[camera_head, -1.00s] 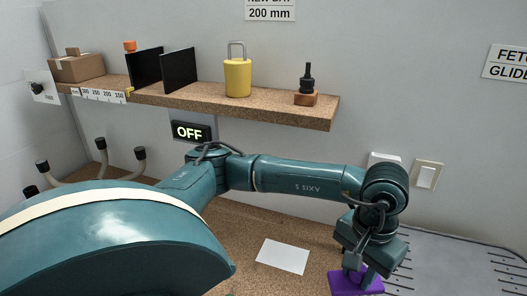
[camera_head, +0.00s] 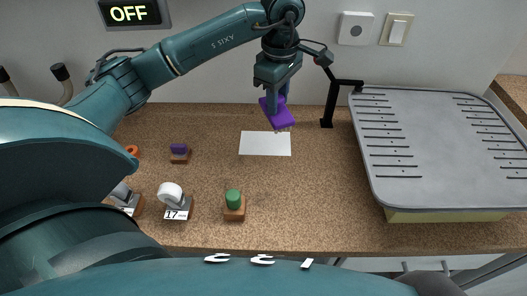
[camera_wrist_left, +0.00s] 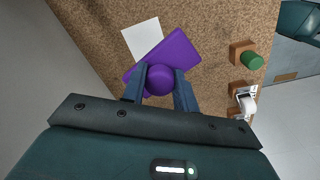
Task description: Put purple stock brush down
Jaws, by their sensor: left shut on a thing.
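The purple stock brush (camera_head: 279,116) has a flat rectangular block and a round knob. My left gripper (camera_head: 277,90) is shut on it and holds it tilted above the bench, near the top right of a white card (camera_head: 265,149). In the left wrist view the brush (camera_wrist_left: 183,50) shows its round knob between the two fingers of my left gripper (camera_wrist_left: 160,82), with the white card (camera_wrist_left: 141,38) partly behind it. My right gripper is not in view.
On the cork-coloured bench (camera_head: 320,200) stand a green knob on a wooden block (camera_head: 234,204), a small purple piece (camera_head: 179,153) and a white piece labelled 17 (camera_head: 174,200). A grey slotted plate (camera_head: 440,145) fills the right. Bench around the card is clear.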

